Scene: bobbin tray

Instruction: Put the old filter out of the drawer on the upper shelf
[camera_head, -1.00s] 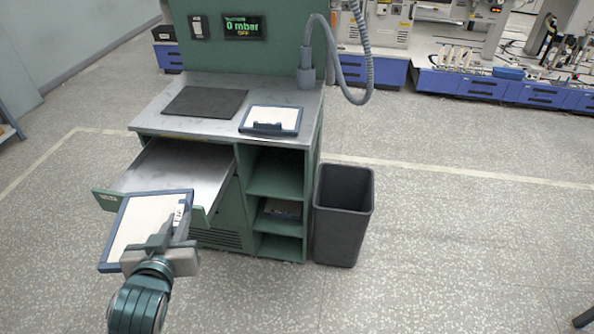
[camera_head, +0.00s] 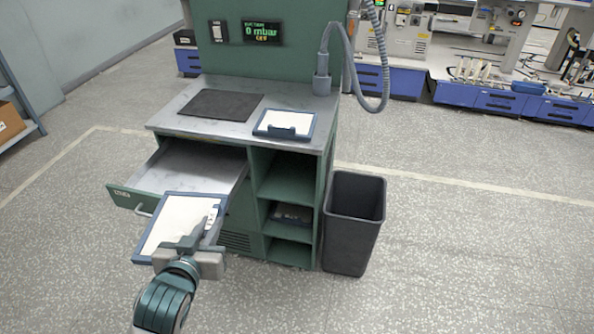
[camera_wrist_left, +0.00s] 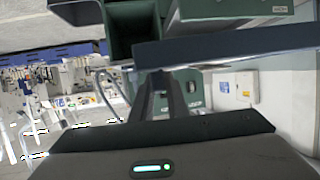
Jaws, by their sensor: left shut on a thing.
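The old filter (camera_head: 178,222), a white panel in a blue frame, is held by my left gripper (camera_head: 188,243), which is shut on its near edge. It hangs in front of the open drawer (camera_head: 208,163) and hides part of it. The visible drawer floor is bare. The upper shelf (camera_head: 288,184) is the top open compartment right of the drawer and looks empty. In the left wrist view, the filter's dark blue edge (camera_wrist_left: 230,45) crosses above my gripper's fingers (camera_wrist_left: 167,92). My right gripper is not in view.
A second blue-framed white filter (camera_head: 284,124) lies on the worktop beside a dark mat (camera_head: 222,103). A dark item (camera_head: 290,214) sits in a lower compartment. A grey bin (camera_head: 352,225) stands right of the cabinet. A grey hose hangs above the worktop. The floor in front is free.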

